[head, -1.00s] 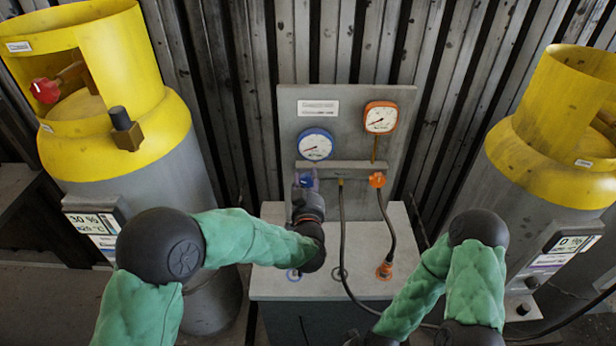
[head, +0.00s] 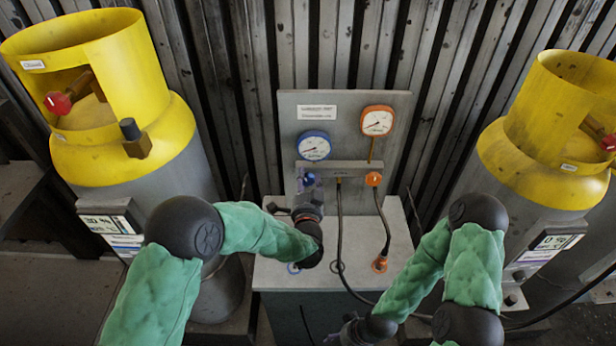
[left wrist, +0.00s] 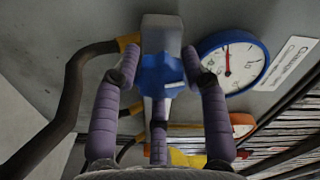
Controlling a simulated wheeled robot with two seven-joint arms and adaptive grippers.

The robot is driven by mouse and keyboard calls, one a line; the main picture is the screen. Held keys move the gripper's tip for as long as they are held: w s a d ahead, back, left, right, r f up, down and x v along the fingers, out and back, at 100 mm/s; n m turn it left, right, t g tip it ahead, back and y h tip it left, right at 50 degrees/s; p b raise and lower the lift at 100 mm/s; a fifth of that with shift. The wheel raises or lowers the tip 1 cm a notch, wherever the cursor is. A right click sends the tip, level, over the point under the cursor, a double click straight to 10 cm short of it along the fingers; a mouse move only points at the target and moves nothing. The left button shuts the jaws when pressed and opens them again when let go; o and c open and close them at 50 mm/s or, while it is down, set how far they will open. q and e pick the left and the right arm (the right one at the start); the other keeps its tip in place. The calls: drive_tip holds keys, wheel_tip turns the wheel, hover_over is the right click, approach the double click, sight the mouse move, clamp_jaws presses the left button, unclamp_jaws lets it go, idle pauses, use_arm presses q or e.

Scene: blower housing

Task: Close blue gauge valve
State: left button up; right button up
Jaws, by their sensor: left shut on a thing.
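The blue gauge valve knob (left wrist: 160,76) sits between the purple-grey fingers of my left gripper (left wrist: 161,58) in the left wrist view, and the gripper is shut on it. In the head view my left gripper (head: 307,188) is at the blue valve (head: 309,179), which is mostly hidden by the fingers and wrist. The blue-rimmed gauge (head: 314,146) is just above it; it also shows right of the knob in the left wrist view (left wrist: 231,63). My right arm ends at the bottom edge of the head view, where its fingers do not show.
The orange valve (head: 373,179) and orange gauge (head: 377,121) are close on the right. Dark hoses (head: 341,235) hang over the grey cabinet top (head: 268,272). Yellow-topped cylinders stand at left (head: 150,70) and right (head: 560,105).

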use_arm(q)
drive_tip(key=shift+s+a+f+m+p, duration=0.1)
drive_tip(key=shift+f+m+p, duration=0.25)
drive_tip(key=shift+m, duration=0.6)
drive_tip(key=shift+s+a+f+m+p, duration=0.15)
drive_tip(key=shift+m+p, duration=0.3)
drive_tip(key=shift+m, duration=0.5)
drive_tip(key=shift+w, duration=0.1)
drive_tip(key=o, duration=1.1)
drive_tip(key=shift+a, duration=0.1)
drive_tip(key=shift+o, duration=0.2)
drive_tip(key=shift+a+r, duration=0.1)
drive_tip(key=shift+w+r, duration=0.1)
drive_tip(key=shift+r, duration=0.1)
drive_tip(key=shift+s+d, duration=0.2)
drive_tip(key=s, duration=1.1)
drive_tip(key=shift+s, duration=0.35)
drive_tip(key=shift+a, duration=0.1)
